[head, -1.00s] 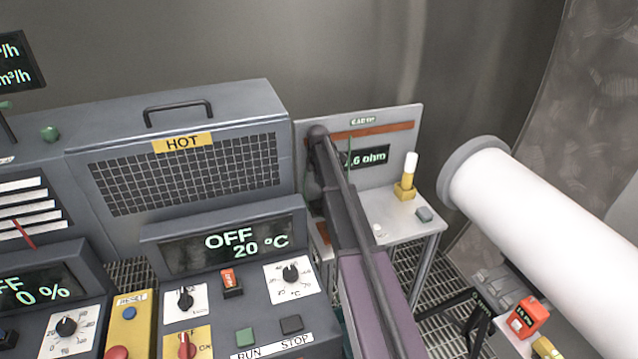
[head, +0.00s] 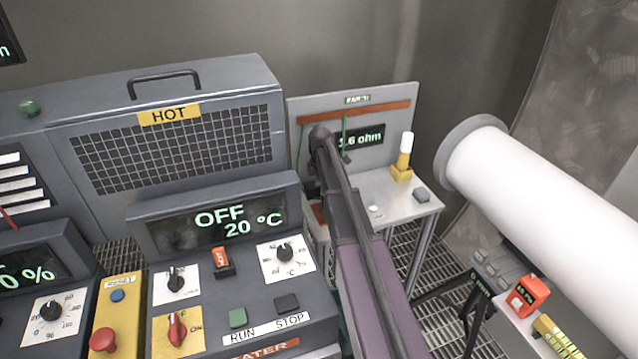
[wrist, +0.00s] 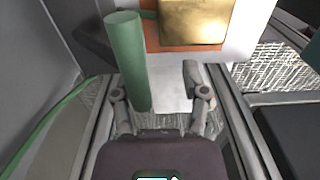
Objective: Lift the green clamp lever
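The green clamp lever (wrist: 127,62) shows in the wrist view as a smooth green cylinder, left of centre. It stands close to the left finger and hides part of it. My gripper (wrist: 160,88) is open, with a wide gap between its fingers. The right finger stands clear of the lever. I cannot tell whether the left finger touches it. A brass block (wrist: 195,20) on a copper-coloured strip (wrist: 180,47) lies beyond the fingers. In the head view my arm covers the gripper, and I cannot make out the lever there.
The earth bench (head: 400,208) carries an ohm display (head: 362,137) and a yellow-and-white post (head: 404,155). The heater cabinet (head: 175,155) stands left of my arm, a large white cylinder (head: 540,200) right. A green cable (wrist: 45,125) runs along the left of the wrist view.

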